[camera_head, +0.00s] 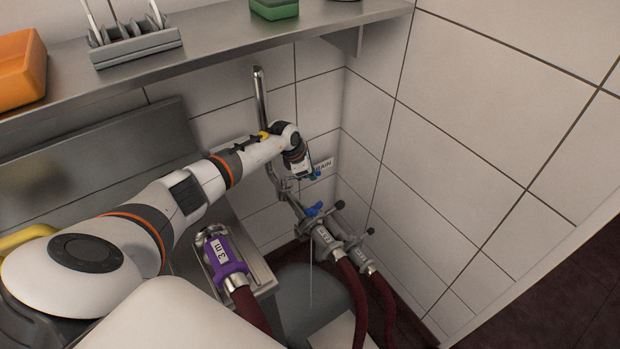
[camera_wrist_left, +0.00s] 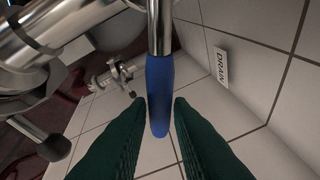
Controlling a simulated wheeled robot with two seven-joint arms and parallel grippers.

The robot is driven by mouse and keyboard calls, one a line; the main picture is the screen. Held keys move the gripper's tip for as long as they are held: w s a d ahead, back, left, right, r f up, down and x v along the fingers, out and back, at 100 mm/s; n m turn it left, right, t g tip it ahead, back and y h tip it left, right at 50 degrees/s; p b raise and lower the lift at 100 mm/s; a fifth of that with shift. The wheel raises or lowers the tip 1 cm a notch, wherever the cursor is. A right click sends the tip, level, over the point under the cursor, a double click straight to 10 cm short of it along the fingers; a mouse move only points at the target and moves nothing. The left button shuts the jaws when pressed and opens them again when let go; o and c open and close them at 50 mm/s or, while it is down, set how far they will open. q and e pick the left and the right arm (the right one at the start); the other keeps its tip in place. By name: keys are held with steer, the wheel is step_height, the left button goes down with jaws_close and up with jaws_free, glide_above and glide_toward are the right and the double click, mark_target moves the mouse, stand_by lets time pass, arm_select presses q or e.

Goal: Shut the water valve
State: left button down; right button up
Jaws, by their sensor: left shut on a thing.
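My left gripper (camera_head: 314,175) reaches in over the pipework by the wall corner. In the left wrist view its green fingers (camera_wrist_left: 162,102) stand on both sides of a blue valve lever (camera_wrist_left: 159,85) on a chrome stem and are shut on it. The chrome water pipe (camera_head: 261,90) comes down the wall and bends toward the fittings below the gripper. My right gripper is in neither view.
A DRAIN label (camera_head: 324,165) is on the wall beside the gripper. Two dark red hoses (camera_head: 354,290) hang from grey couplings below. A purple coupling (camera_head: 225,258) lies in a metal tray at left. A steel shelf (camera_head: 215,42) runs above. A thin pale vertical line shows under the fittings.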

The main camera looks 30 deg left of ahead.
arm_select(q)
steer(key=shift+w+a+n+y, duration=0.5)
steer(key=shift+a+n, duration=0.15)
steer(key=shift+n, duration=0.55)
steer(key=shift+w+a+n+y, duration=0.5)
steer(key=shift+a+n, duration=0.15)
steer(key=shift+n, duration=0.55)
steer(key=c, duration=1.3)
jaws_free()
steer(key=shift+a, duration=0.1)
steer(key=p+v, duration=0.1)
steer(key=v, duration=1.1)
steer(key=shift+s, duration=0.2)
steer(key=shift+f, duration=0.2)
